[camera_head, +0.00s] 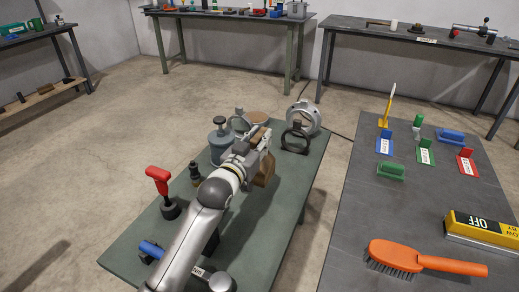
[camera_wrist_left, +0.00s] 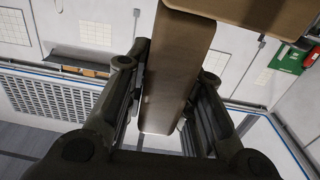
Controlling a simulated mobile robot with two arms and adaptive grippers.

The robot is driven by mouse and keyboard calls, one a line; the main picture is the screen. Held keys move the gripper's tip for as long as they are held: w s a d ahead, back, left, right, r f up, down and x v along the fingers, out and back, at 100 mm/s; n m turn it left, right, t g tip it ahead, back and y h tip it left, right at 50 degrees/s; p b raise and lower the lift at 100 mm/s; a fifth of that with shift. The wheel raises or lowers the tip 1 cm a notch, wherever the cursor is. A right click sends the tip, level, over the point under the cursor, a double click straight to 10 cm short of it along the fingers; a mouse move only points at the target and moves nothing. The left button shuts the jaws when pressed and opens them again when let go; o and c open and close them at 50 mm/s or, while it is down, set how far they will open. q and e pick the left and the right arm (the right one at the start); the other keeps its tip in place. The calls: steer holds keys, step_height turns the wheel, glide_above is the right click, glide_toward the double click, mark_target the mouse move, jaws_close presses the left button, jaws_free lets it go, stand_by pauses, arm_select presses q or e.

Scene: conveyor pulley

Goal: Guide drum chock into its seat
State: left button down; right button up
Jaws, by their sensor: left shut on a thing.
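My left gripper (camera_head: 254,146) is over the far part of the green table (camera_head: 284,190). It is shut on a brown wood-like block, likely the drum chock (camera_head: 265,168), which hangs at its right side. In the left wrist view the brown block (camera_wrist_left: 176,75) runs between the two fingers, with a wider brown part at the top. A silver round part (camera_head: 303,114) stands just beyond, with a black ring stand (camera_head: 296,138) in front of it. The chock's seat cannot be made out; my arm hides part of this area. My right gripper is not in view.
A grey-green canister (camera_head: 219,143) and a small dark bottle (camera_head: 195,173) stand left of the gripper, with a red-handled tool (camera_head: 160,184) nearer. The green table's right side is clear.

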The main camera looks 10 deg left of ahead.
arm_select(q)
steer(key=shift+r, duration=0.85)
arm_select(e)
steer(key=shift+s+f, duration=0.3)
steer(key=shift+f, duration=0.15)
arm_select(q)
steer(key=shift+f, duration=0.1)
step_height(320, 180, down, 5)
steer(key=shift+f+b, duration=0.1)
steer(key=shift+b, duration=0.45)
step_height(320, 180, down, 3)
steer(key=shift+f+b, duration=0.1)
steer(key=shift+b, duration=0.3)
steer(key=shift+f+p, duration=0.1)
steer(key=shift+p, duration=0.2)
steer(key=shift+f, duration=0.4)
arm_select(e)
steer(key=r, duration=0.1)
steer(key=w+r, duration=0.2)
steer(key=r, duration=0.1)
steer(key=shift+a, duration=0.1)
arm_select(q)
steer(key=shift+f, duration=0.15)
